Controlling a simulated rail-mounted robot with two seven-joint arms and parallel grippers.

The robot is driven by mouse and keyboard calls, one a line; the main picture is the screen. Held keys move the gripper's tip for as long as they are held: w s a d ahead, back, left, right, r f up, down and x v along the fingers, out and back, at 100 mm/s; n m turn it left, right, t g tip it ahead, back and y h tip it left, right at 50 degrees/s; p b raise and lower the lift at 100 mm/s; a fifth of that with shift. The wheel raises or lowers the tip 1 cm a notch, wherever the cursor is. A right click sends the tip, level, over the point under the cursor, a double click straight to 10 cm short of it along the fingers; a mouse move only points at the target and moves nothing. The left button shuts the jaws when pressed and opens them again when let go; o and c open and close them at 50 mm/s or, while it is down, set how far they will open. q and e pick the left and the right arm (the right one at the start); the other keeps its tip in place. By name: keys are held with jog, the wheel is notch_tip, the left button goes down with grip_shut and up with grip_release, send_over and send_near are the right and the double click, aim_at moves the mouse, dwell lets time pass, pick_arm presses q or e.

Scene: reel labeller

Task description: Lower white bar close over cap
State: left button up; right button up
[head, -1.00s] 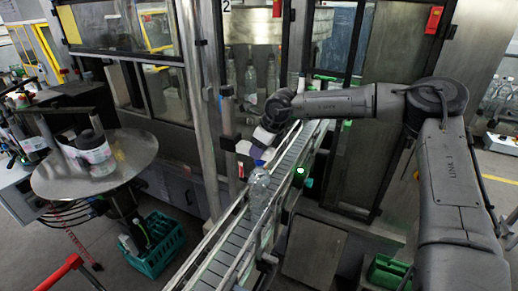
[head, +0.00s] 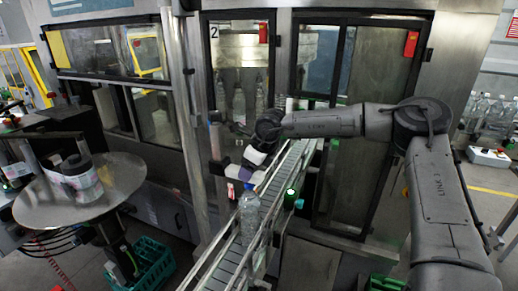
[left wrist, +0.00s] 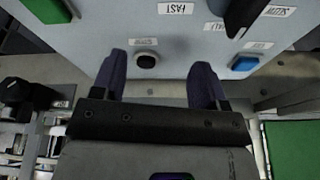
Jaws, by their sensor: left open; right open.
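A clear bottle (head: 249,218) stands upright on the conveyor (head: 232,258) in the head view. Its blue cap (head: 249,187) is on top. The white bar (head: 234,172) shows just above and left of the cap; I cannot tell whether they touch. My right gripper (head: 249,171) is open beside the bar and above the cap, with its fingers small and partly merged with the bar. My left gripper (left wrist: 155,75) is open and empty in the left wrist view, in front of a grey panel (left wrist: 170,55) with labelled controls. It is not in the head view.
A round metal table (head: 40,207) with a labelled reel (head: 82,180) stands left of the conveyor. A steel pole (head: 182,130) rises behind the conveyor. A green crate (head: 150,265) is on the floor.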

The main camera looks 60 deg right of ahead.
pick_arm(q)
jog(key=r+p, duration=0.3)
jog(key=shift+d+r, duration=0.25)
jog(key=shift+r, duration=0.15)
jog(key=shift+a+r+p, duration=0.15)
jog(key=shift+p, duration=0.15)
pick_arm(e)
jog(key=v, duration=1.2)
jog(key=shift+r, duration=0.2)
